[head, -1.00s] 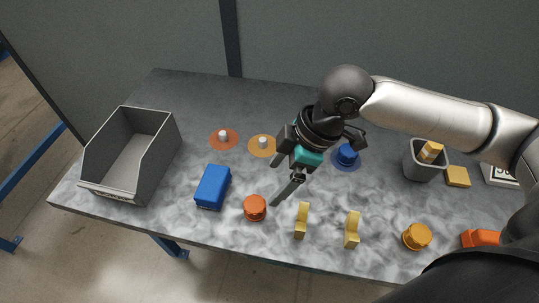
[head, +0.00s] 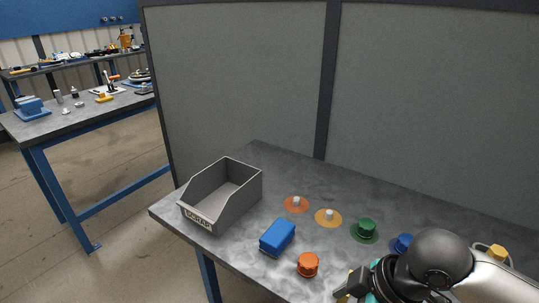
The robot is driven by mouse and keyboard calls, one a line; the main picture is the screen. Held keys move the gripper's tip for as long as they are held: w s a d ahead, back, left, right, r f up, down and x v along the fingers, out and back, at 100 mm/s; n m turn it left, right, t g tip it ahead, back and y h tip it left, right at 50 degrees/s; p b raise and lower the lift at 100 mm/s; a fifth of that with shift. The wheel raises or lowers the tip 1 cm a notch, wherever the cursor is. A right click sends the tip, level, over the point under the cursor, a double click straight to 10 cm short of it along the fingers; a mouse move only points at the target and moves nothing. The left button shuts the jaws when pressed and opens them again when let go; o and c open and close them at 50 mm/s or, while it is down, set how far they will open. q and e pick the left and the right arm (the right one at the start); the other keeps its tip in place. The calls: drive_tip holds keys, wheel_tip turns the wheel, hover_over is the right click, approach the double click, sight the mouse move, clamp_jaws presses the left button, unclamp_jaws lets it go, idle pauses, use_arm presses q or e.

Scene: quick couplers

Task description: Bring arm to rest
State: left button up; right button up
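One of my arms enters the head view from the right, at the lower right. Its gripper (head: 350,292) shows only in part at the bottom edge, and its fingertips are cut off or hidden, so I cannot tell whether it is open. A bit of teal shows beside the wrist. The other gripper is not in view. On the table, a green coupler (head: 365,229) sits on a green disc and a blue coupler (head: 402,243) stands to its right, partly behind my arm. An orange coupler (head: 308,265) stands near the front edge.
A grey open bin (head: 208,217) stands at the table's left end, with a blue block (head: 278,238) to its right. An orange disc (head: 296,204) and a yellow disc (head: 328,217) bear white pegs. A grey partition (head: 240,90) rises behind. Another workbench (head: 75,118) stands far left.

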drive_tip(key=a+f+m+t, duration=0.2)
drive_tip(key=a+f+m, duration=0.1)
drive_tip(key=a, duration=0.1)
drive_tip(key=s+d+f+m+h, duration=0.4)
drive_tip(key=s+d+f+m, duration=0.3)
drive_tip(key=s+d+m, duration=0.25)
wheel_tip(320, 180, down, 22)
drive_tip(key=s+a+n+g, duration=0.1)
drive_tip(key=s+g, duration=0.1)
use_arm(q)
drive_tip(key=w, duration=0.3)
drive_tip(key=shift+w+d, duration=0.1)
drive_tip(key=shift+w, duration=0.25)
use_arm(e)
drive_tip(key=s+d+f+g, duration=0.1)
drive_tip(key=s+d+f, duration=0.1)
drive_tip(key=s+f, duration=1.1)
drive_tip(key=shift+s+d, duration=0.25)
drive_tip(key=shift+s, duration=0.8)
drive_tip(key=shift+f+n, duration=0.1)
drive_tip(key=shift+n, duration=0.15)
